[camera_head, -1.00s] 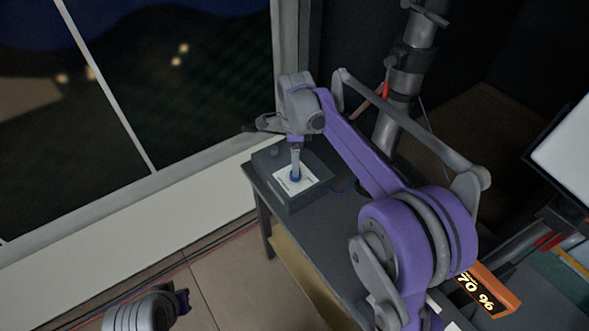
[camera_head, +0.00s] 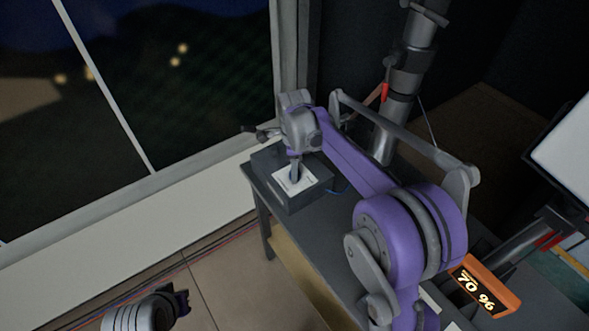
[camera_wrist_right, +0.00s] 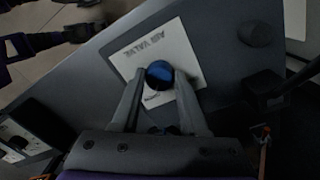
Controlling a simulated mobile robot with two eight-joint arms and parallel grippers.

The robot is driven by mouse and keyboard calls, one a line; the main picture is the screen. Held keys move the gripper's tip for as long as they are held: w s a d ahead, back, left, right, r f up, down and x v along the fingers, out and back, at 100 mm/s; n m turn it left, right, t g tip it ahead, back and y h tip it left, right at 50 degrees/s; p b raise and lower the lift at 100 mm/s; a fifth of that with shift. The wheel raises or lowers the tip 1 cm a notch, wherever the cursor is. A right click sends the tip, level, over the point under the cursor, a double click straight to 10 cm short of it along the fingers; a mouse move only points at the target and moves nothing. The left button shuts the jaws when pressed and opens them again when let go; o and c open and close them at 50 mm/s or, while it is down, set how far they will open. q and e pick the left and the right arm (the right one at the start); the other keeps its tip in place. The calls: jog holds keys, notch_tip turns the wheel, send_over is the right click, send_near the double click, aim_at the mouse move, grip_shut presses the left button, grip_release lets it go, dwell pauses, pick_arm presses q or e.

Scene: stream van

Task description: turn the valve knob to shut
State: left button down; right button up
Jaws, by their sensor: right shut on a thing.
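The valve knob (camera_wrist_right: 159,74) is round and blue. In the right wrist view it sits on a white card (camera_wrist_right: 182,48) lettered "AIR VALVE", fixed on a dark grey box (camera_head: 308,193). My right gripper (camera_wrist_right: 158,82) points down at the box, with a finger on each side of the knob, and is shut on it. In the head view my right gripper (camera_head: 295,172) hides most of the knob. The knob's turn angle cannot be made out. My left gripper (camera_head: 182,301) is at the bottom left of the head view, away from the box; its fingers are too small to read.
The box stands on a dark table (camera_head: 318,232) beside a window sill (camera_head: 120,215). A grey pole (camera_head: 400,85) rises behind the table. An orange display reading "70 %" (camera_head: 484,288) and a screen (camera_head: 565,150) are at the right.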

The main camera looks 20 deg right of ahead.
grip_shut()
jog(key=shift+n, duration=0.4)
jog(key=n, duration=0.3)
jog(key=shift+n, duration=0.4)
jog(key=n, duration=0.4)
jog(key=shift+n+b, duration=0.3)
jog(key=shift+b, duration=0.1)
jog(key=n, duration=0.4)
jog(key=shift+s, duration=0.1)
jog(key=shift+n, duration=2.4)
